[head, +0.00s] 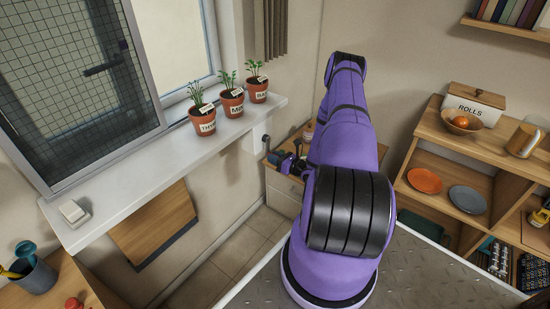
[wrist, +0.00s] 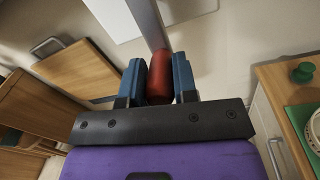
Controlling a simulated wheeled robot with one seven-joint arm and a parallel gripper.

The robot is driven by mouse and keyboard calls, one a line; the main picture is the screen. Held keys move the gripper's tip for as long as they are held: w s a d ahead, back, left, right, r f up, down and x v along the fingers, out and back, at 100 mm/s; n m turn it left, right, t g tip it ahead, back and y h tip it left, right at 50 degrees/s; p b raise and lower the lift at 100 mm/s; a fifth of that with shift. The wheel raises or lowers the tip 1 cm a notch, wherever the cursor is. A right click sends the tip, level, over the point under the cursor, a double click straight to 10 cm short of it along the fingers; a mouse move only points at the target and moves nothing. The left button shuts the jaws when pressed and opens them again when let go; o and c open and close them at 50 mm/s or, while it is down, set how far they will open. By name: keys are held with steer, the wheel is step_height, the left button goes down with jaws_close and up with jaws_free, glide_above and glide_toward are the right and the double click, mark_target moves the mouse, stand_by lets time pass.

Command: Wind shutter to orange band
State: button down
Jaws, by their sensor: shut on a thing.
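My gripper (wrist: 159,80) has blue fingers and is shut on a red cylindrical grip (wrist: 159,72) in the wrist view. A grey bar (wrist: 148,22) runs upward from behind the grip; I cannot tell how the two join. In the head view my gripper (head: 288,161) is small and partly hidden by my purple arm, below the right end of the window sill. The window (head: 75,80) has a dark mesh panel at left. I cannot make out a shutter or an orange band.
Three potted plants (head: 231,103) stand on the white sill (head: 150,158). A folded wooden board (head: 155,225) hangs on the wall below; it also shows in the wrist view (wrist: 85,70). A wooden counter (wrist: 285,85) lies at right in the wrist view. Shelves (head: 470,165) stand at right.

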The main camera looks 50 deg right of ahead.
steer(key=a+m, duration=0.1)
steer(key=m, duration=0.1)
steer(key=a+r+m, duration=0.1)
steer(key=a+m, duration=0.1)
steer(key=m, duration=0.1)
steer(key=a+m, duration=0.1)
steer(key=m, duration=0.1)
steer(key=shift+s+a+r+m, duration=0.2)
steer(key=shift+r+m, duration=0.1)
steer(key=shift+r, duration=0.05)
steer(key=shift+a+r+m+t+h, duration=0.15)
steer(key=shift+a+r+m, duration=0.35)
steer(key=shift+m, duration=0.7)
steer(key=shift+a+r+m+t+h, duration=0.1)
steer(key=shift+a+r+m+h, duration=0.15)
steer(key=shift+r+m, duration=0.7)
steer(key=shift+a+r+m+t+h, duration=0.15)
steer(key=shift+a+r+m, duration=0.25)
steer(key=shift+m, duration=1.05)
steer(key=c, duration=0.9)
jaws_free()
steer(key=shift+s, duration=0.1)
steer(key=s+d, duration=0.1)
steer(key=s, duration=0.9)
steer(key=shift+s+f, duration=0.3)
steer(key=shift+s, duration=0.05)
